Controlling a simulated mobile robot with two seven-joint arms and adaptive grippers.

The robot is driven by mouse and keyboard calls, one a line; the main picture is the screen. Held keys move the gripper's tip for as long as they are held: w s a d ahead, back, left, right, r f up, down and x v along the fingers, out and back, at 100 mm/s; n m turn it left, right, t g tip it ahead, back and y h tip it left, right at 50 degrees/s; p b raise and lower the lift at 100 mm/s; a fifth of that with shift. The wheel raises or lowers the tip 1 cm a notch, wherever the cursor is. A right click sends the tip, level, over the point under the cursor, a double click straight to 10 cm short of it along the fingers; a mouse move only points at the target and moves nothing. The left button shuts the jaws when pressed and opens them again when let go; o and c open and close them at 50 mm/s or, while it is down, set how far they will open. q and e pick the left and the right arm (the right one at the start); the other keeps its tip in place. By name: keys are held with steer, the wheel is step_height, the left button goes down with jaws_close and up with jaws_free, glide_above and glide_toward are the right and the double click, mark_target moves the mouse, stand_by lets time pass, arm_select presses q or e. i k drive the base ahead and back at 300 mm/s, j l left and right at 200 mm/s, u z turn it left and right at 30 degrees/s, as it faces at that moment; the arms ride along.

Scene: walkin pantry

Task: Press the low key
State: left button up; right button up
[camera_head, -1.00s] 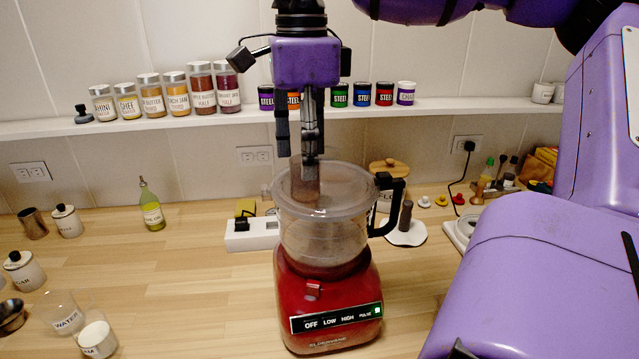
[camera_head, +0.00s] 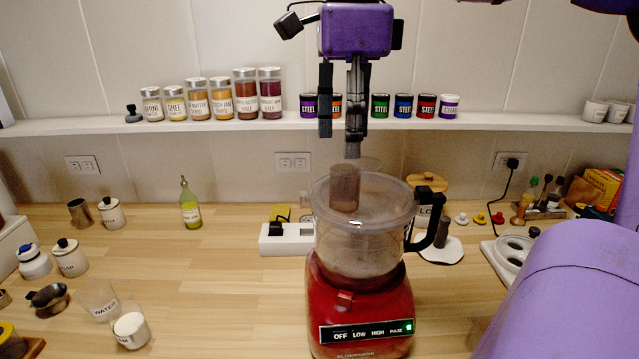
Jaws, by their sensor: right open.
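A red food processor (camera_head: 335,290) stands on the wooden counter in the head view, with a clear lidded bowl (camera_head: 352,248) and a black handle (camera_head: 428,218) on its right. The low key (camera_head: 359,334) is on the black strip across its front, between the OFF key (camera_head: 340,335) and the HIGH key (camera_head: 378,332). A green light shows at the strip's right end. My right gripper (camera_head: 341,145) is open and empty, pointing down above and behind the feed tube (camera_head: 345,187). It is well above the keys. My left gripper is not in view.
A wall shelf (camera_head: 230,124) carries several jars and tins behind the processor. A white power strip (camera_head: 285,238) lies to the left, and an oil bottle (camera_head: 190,203) stands farther left.

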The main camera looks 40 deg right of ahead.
mark_target(361, 333)
steer(key=k+j, duration=0.75)
steer(key=j, duration=0.25)
